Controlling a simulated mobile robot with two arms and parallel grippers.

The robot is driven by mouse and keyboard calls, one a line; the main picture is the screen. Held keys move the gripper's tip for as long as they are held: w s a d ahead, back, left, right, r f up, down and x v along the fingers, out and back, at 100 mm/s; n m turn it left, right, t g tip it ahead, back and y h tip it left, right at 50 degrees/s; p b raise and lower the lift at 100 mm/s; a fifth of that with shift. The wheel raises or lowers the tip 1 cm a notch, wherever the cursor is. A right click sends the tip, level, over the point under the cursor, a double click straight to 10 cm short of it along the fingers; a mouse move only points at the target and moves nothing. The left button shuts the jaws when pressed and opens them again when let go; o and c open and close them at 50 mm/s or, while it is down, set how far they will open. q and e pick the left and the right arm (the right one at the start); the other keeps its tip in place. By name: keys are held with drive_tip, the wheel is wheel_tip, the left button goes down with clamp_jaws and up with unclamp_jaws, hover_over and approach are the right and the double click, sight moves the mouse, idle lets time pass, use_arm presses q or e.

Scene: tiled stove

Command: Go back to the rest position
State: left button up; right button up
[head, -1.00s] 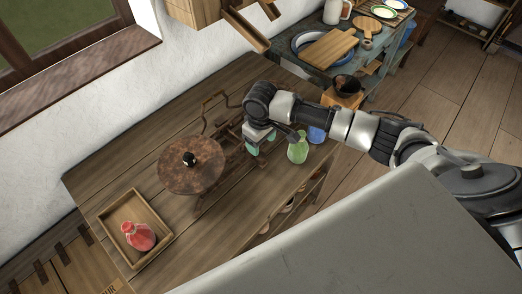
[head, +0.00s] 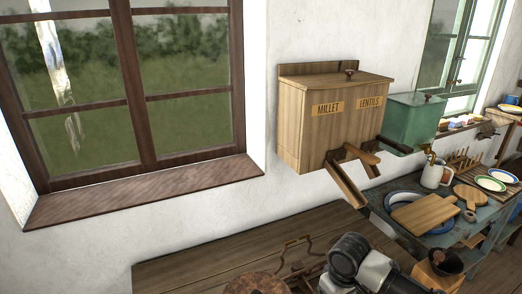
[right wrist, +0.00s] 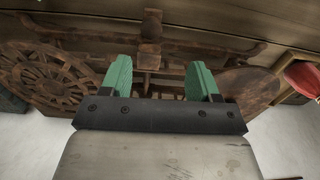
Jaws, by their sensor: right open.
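My right arm (head: 350,262) reaches in at the bottom of the head view, over the wooden table; its fingertips are hidden there. In the right wrist view my right gripper (right wrist: 159,78) is open, its two green-padded fingers spread with nothing between them. My left gripper is not in view.
A wall bin marked millet and lentils (head: 335,125) hangs above. A blue side table (head: 410,238) holds a cutting board (head: 425,214). A red bag (right wrist: 303,76) shows at the right wrist view's edge.

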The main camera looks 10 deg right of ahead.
drive_tip(key=s+a+f+n+t+y, duration=0.1)
drive_tip(key=s+a+f+t+y, duration=0.15)
drive_tip(key=s+a, duration=0.85)
drive_tip(key=s+d+r+m+h, duration=0.1)
drive_tip(key=s+d+m+h, duration=0.2)
drive_tip(key=s+d, duration=0.8)
drive_tip(key=s+a+f+b, duration=0.1)
drive_tip(key=s+f, duration=0.1)
drive_tip(key=f, duration=1.2)
drive_tip(key=s+a+f+b, duration=0.1)
drive_tip(key=f, duration=1.3)
drive_tip(key=s+d+f+g, duration=0.1)
drive_tip(key=s+d+f, duration=0.1)
drive_tip(key=s+f, duration=1.4)
drive_tip(key=shift+d+f+g+b, duration=0.3)
drive_tip(key=shift+d+g+b, duration=0.05)
drive_tip(key=shift+b, duration=0.1)
